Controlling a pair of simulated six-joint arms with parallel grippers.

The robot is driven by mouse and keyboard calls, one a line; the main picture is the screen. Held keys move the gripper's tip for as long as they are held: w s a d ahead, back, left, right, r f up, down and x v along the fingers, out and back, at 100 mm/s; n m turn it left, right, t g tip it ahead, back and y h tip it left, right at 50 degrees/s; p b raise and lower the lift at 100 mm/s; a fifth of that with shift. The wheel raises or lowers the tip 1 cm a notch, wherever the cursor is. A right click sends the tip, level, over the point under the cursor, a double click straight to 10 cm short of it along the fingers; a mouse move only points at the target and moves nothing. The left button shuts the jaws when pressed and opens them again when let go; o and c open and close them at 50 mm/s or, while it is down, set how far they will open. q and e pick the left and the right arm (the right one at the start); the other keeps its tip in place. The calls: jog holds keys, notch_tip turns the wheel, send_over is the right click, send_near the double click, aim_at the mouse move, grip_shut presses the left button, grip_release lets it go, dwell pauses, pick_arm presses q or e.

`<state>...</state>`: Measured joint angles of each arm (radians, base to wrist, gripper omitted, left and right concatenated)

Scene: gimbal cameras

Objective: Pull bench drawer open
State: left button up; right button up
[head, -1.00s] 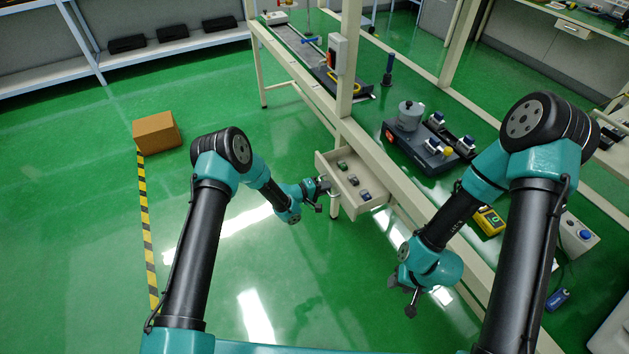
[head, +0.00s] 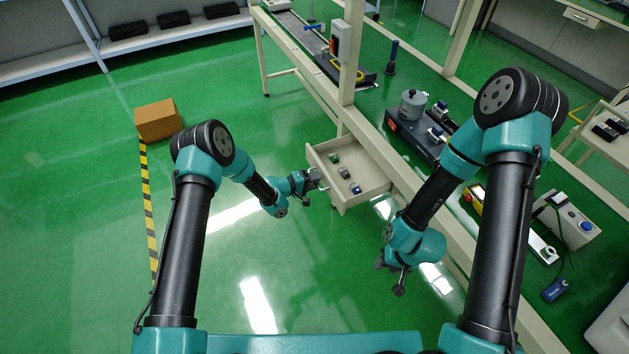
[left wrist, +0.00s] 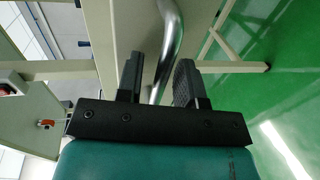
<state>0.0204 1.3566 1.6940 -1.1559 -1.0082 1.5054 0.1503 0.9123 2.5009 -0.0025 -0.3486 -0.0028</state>
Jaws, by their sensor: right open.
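The bench drawer (head: 366,197) is beige and stands well out from the bench, with its top open, in the middle of the head view. My left gripper (head: 319,180) is at the drawer's front. The drawer's front panel (left wrist: 125,28) fills the upper middle there. My right gripper (head: 391,278) is open and empty, hanging low in front of the bench, apart from the drawer.
Several small parts (head: 344,172) lie in the drawer. The bench's front rail (head: 400,180) runs beside my right arm. A dark device (head: 412,130) and a yellow meter (head: 474,198) are on the bench. A cardboard box (head: 157,120) sits on the floor.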

pick_arm(q)
jog(key=shift+a, duration=0.15)
jog(key=v, duration=1.7)
jog(key=shift+s, duration=0.1)
jog(key=shift+a, duration=0.1)
jog(key=s+a+m+g+y, duration=0.1)
jog(key=s+a+g+y, duration=0.1)
jog(key=s, duration=0.7)
jog(key=s+a+f+m+g+y, duration=0.1)
jog(key=s+a+y, duration=0.2)
jog(key=s, duration=0.6)
jog(key=s+a+m+g+y, duration=0.1)
jog(key=s+a+g+y, duration=0.1)
jog(key=s+y, duration=0.3)
jog(key=shift+s+a+f+g, duration=0.1)
jog(key=shift+s+a+f, duration=0.05)
jog(key=shift+s, duration=0.55)
jog(key=shift+s+a+f+g, duration=0.1)
jog(key=shift+s+a, duration=0.1)
jog(key=shift+s, duration=0.5)
jog(key=shift+s+a+f+g, duration=0.1)
jog(key=shift+s+a+f, duration=0.05)
jog(key=shift+s, duration=0.55)
